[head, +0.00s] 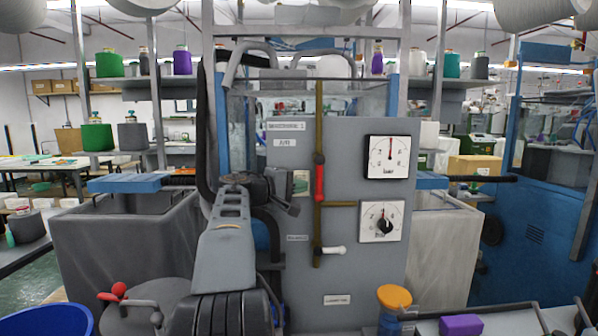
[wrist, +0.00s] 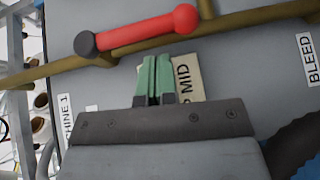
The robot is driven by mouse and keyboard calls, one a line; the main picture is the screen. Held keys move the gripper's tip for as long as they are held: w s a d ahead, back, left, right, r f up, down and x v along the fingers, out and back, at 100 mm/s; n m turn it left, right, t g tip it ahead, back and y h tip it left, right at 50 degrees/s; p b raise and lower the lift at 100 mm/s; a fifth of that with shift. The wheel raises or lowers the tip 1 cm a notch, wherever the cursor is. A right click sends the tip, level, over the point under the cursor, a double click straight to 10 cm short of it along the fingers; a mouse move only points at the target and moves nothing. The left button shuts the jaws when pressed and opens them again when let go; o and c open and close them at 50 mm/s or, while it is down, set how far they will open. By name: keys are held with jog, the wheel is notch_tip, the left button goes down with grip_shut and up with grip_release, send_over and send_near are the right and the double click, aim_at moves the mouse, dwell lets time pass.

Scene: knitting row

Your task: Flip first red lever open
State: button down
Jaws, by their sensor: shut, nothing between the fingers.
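The red lever (head: 319,182) sits on a vertical brass pipe (head: 319,120) on a grey panel. It lies roughly along the pipe, with its dark hub at the top. In the wrist view the lever (wrist: 145,33) runs across the top, with its dark hub (wrist: 85,43) at the left and a red knob at the right. My gripper (wrist: 155,62) has its green fingers together and empty. In the picture the fingertips lie just below the middle of the lever; I cannot tell whether they touch it. In the head view my arm hides the fingers.
A white-handled lever (head: 334,250) is on the lower pipe. A beige tag (wrist: 188,78) is behind the fingers. Grey bins flank the panel. An orange-topped object (head: 394,297) stands in front.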

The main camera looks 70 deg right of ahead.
jog(key=w+v, duration=0.1)
jog(key=v, duration=1)
jog(key=shift+w+d+f, duration=0.2)
jog(key=shift+w+f, duration=0.1)
jog(key=shift+f, duration=0.05)
